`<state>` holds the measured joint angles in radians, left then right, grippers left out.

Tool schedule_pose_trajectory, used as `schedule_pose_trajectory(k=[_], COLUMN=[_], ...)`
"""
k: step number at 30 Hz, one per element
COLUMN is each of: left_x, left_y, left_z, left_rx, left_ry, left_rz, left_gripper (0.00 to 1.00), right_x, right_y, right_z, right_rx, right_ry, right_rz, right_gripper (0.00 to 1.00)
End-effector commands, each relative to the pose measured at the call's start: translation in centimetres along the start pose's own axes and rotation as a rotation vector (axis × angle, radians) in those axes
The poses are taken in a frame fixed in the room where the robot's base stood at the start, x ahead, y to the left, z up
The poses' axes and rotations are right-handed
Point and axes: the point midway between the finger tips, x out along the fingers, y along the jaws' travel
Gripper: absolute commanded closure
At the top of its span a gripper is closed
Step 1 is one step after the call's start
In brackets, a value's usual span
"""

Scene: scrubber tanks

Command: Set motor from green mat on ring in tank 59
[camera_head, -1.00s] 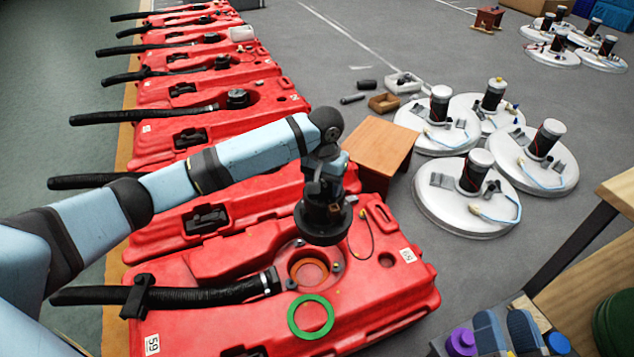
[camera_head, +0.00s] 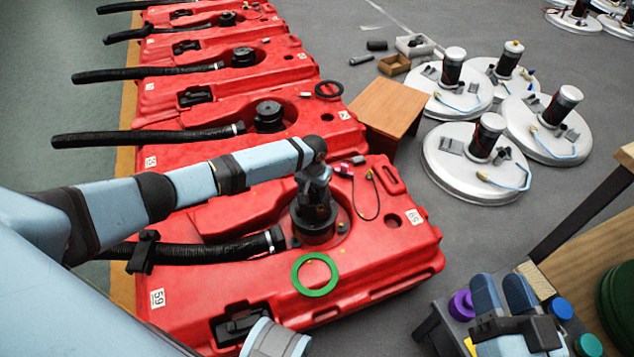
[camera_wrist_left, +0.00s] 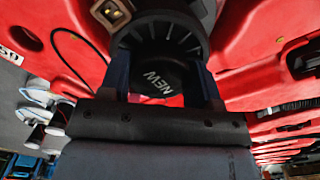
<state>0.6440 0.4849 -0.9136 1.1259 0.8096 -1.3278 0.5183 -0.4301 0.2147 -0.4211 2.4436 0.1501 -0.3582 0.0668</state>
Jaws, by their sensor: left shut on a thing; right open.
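My left gripper (camera_head: 314,190) is shut on a black motor (camera_head: 313,222), upright at the round opening of the red tank 59 (camera_head: 400,275). In the left wrist view the motor's top (camera_wrist_left: 160,72) reads "NEW" between my fingers, above its wide ribbed flange. The motor hides the ring in the opening, so I cannot tell whether it is fully seated. A green ring (camera_head: 315,291) lies on the tank in front of the opening. My right gripper (camera_head: 503,292) is open and empty at the lower right. I cannot make out the green mat.
A black hose (camera_head: 205,249) runs left from beside the opening; a thin cable (camera_head: 375,195) lies on its right. More red tanks stand behind. A wooden stool (camera_head: 393,107) and white round units (camera_head: 470,185) are at the right. A purple piece (camera_head: 461,306) is near my right gripper.

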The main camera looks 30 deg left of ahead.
Motion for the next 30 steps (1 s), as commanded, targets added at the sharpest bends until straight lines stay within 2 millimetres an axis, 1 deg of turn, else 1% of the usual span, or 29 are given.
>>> schedule_pose_trajectory(k=[5,17,19,26,27,30], left_x=[0.5,2.3,3.1,4.8,4.7,5.1], left_y=[0.0,0.0,0.0,0.0,0.0,0.0], left_z=[-0.1,-0.1,-0.1,-0.2,-0.2,-0.1], left_rx=[0.001,0.001,0.0,0.0,-0.001,-0.001], left_ry=[0.004,0.004,0.004,0.005,0.004,0.002], left_rz=[0.001,0.0,0.0,0.001,0.002,0.001], left_gripper=[1.0,1.0,1.0,1.0,1.0,1.0], right_x=[-0.1,-0.1,0.0,0.5,0.6,0.6], right_y=[0.1,0.5,0.8,1.9,1.8,1.8], right_z=[0.9,4.2,4.7,5.0,4.5,4.5], right_rx=[0.004,0.01,-0.015,-0.123,-0.131,-0.126], right_ry=[-0.018,-0.13,-0.127,-0.089,-0.085,-0.087], right_rz=[-0.001,-0.012,-0.016,-0.024,-0.024,-0.023], right_gripper=[0.54,0.54,0.54,0.54,0.54,0.54])
